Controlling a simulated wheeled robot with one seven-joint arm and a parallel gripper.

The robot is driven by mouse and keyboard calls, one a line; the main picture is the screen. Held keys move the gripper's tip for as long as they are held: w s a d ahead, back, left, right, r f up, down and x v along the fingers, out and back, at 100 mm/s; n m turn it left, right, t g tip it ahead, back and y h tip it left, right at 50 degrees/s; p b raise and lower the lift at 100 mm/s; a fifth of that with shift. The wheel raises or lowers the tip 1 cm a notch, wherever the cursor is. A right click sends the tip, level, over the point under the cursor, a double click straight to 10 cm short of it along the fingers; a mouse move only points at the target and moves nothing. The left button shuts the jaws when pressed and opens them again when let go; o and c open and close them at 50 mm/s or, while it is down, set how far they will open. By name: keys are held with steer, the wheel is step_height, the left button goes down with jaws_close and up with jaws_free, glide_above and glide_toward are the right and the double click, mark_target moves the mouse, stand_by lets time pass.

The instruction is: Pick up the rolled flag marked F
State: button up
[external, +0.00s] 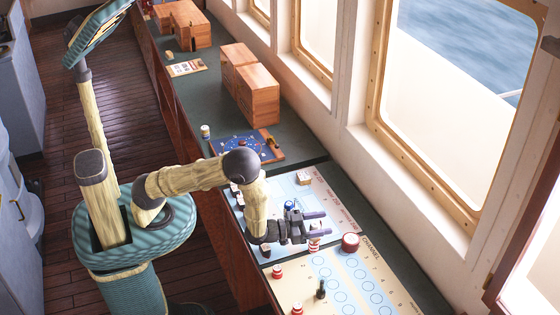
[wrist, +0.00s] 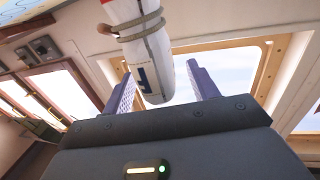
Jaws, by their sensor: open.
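A rolled flag (wrist: 148,60), white with a tan cord around it and red and dark blue marks, shows in the wrist view. It comes in from the top edge and its near end lies between my fingers. The letter on it is only partly visible and I cannot read it surely. My gripper (external: 318,222) is open, low over the light blue chart board; its two fingers also show in the wrist view (wrist: 164,88), with gaps beside the flag. In the external view a small red-and-white upright piece (external: 314,242), apparently this flag, stands just below the fingers, partly covered.
A dark red round piece (external: 350,242) stands close right of my gripper. A black peg (external: 320,290) and a red-and-white piece (external: 277,271) stand nearer. A light block (external: 303,178) lies behind. Wooden boxes (external: 258,95) stand farther along the counter, beside the window wall.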

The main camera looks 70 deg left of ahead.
jaws_close()
stand_by(0.3)
steer(key=shift+r, duration=0.1)
step_height(320, 180, up, 10)
steer(key=shift+f+b, duration=0.1)
steer(key=shift+b, duration=0.65)
stand_by(0.4)
